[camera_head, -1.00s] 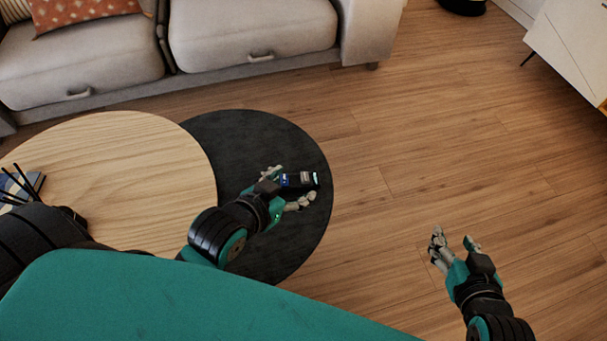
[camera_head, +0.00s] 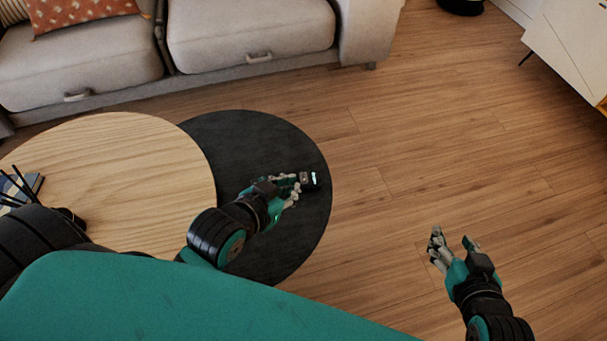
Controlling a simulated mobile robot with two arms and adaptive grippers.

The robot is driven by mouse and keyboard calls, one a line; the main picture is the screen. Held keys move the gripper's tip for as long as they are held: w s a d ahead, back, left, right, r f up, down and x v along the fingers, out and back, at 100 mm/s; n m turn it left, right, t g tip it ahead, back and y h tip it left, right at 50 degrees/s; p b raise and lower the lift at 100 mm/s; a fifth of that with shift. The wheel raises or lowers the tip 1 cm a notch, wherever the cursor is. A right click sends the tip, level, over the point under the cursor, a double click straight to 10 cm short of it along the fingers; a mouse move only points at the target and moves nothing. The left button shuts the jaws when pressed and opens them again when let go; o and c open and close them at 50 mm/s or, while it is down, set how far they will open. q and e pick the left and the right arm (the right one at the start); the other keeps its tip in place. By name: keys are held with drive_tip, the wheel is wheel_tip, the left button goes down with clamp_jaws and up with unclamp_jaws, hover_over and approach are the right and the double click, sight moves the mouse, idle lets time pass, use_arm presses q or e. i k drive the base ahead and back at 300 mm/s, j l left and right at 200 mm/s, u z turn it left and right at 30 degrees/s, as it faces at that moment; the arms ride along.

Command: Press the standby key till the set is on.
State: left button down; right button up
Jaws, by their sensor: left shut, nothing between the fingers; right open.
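A small dark device (camera_head: 310,180), likely the set, is on the dark round table (camera_head: 245,135), near its right edge. A small pale bright patch shows at its right end. My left gripper (camera_head: 292,186) is shut with nothing held, its fingertips at the left side of the device and covering part of it. I cannot tell whether they touch it. The standby key is hidden or too small to make out. My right gripper (camera_head: 454,246) is open and empty, over the wooden floor to the right, well away from the device.
A light wooden round table (camera_head: 120,165) overlaps the dark one on the left, with a dark item (camera_head: 22,188) at its left edge. A grey sofa (camera_head: 250,30) stands behind. A white cabinet (camera_head: 572,50) is at the top right. The floor (camera_head: 430,110) between is clear.

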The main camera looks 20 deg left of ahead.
sight(302, 176)
drive_tip(key=i+l+u, duration=0.25)
drive_tip(key=l+u, duration=0.25)
drive_tip(key=i+l+u, duration=0.15)
drive_tip(key=l+u, duration=0.15)
drive_tip(key=i+l+u, duration=0.25)
drive_tip(key=l+u, duration=0.25)
drive_tip(key=i+j, duration=0.05)
drive_tip(key=j, duration=0.05)
